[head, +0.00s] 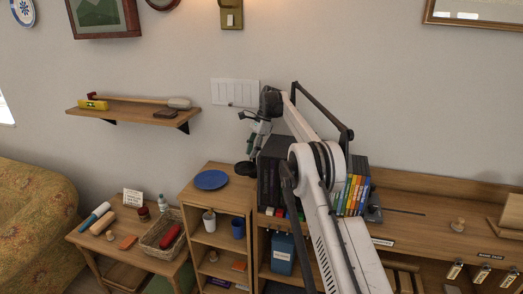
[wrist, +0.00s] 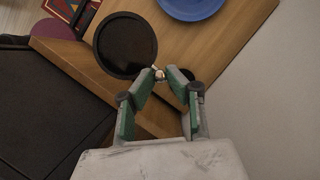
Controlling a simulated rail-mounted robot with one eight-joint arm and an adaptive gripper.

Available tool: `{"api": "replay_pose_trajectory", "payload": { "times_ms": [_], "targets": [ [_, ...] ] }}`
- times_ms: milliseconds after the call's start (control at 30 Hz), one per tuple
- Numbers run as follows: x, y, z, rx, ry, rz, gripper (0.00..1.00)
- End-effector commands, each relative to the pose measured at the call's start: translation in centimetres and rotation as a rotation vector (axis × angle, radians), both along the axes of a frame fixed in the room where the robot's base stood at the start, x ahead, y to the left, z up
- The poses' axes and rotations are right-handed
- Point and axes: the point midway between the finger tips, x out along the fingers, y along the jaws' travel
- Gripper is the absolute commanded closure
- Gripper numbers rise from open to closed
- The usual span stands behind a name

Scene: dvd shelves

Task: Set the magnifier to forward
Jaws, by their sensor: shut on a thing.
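The magnifier's round black-rimmed dark disc (wrist: 126,45) is at the upper left in the wrist view. A small pale knob (wrist: 158,74) is at its lower right edge. My gripper (wrist: 160,74) has its green fingertips closed on this knob, with the disc just beyond them. In the head view the dark disc (head: 244,171) hangs over the right front of the shelf top with the blue plate, below my gripper (head: 250,152). My arm hides much of the area behind it, and I cannot tell how the magnifier is mounted.
A blue plate (head: 211,180) lies on the low bookcase (head: 222,206). Tall black cases (head: 272,172) and coloured cases (head: 354,194) stand to the right on the cabinet. A wall shelf (head: 135,108) is at the left. Open air lies left of my gripper.

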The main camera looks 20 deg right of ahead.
Motion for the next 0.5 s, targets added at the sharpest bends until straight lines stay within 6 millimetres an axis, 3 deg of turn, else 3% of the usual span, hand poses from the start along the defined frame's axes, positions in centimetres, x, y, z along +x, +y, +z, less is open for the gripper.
{"api": "replay_pose_trajectory", "payload": {
  "times_ms": [400,433,500],
  "targets": [
    [-0.03,0.23,-0.07,-0.001,0.002,0.012,1.00],
    [-0.03,0.23,-0.07,-0.001,0.002,0.012,0.84],
    [-0.03,0.23,-0.08,-0.001,0.002,0.011,0.75]
  ]
}}
